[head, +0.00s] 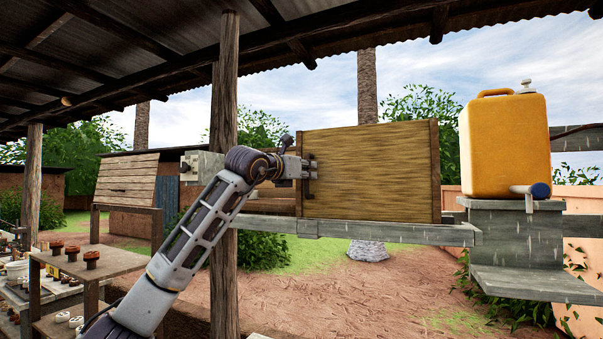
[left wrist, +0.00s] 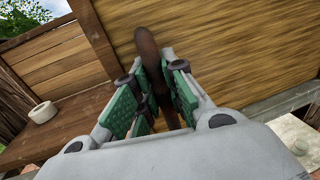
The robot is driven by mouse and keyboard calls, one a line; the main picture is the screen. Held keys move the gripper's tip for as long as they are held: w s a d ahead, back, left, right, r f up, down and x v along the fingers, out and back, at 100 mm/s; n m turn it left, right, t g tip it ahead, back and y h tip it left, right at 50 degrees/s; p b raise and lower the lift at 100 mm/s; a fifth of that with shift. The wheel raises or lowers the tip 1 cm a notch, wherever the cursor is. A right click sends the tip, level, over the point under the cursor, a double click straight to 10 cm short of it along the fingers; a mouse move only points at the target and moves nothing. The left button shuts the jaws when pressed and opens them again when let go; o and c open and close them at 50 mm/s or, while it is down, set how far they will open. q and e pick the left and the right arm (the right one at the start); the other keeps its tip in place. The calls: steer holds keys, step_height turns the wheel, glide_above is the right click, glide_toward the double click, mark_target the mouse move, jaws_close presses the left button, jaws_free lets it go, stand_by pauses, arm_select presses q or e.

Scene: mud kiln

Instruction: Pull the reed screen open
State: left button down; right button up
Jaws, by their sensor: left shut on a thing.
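The reed screen (head: 375,172) is a tan, fine-lined panel in a wooden frame, upright on a grey ledge in the middle of the head view. It fills the upper right of the left wrist view (left wrist: 220,50). A dark brown upright handle (left wrist: 146,48) stands at its left side. My left gripper (head: 308,170) reaches this handle from the left. In the left wrist view its green-padded fingers (left wrist: 158,92) are shut around the handle. The handle's lower part is hidden between the fingers. My right gripper is not in view.
A wooden shelf (left wrist: 75,118) with a pale ring-shaped object (left wrist: 43,112) lies left of the screen. A yellow container (head: 505,145) with a tap stands on a grey stand at right. A wooden post (head: 224,110) rises behind my left arm.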

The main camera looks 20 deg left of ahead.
arm_select(q)
steer(key=shift+r, duration=0.15)
steer(key=c, duration=1.5)
jaws_free()
steer(key=shift+o, duration=0.2)
steer(key=shift+s, duration=0.15)
steer(key=v, duration=1.1)
steer(key=shift+s, duration=0.35)
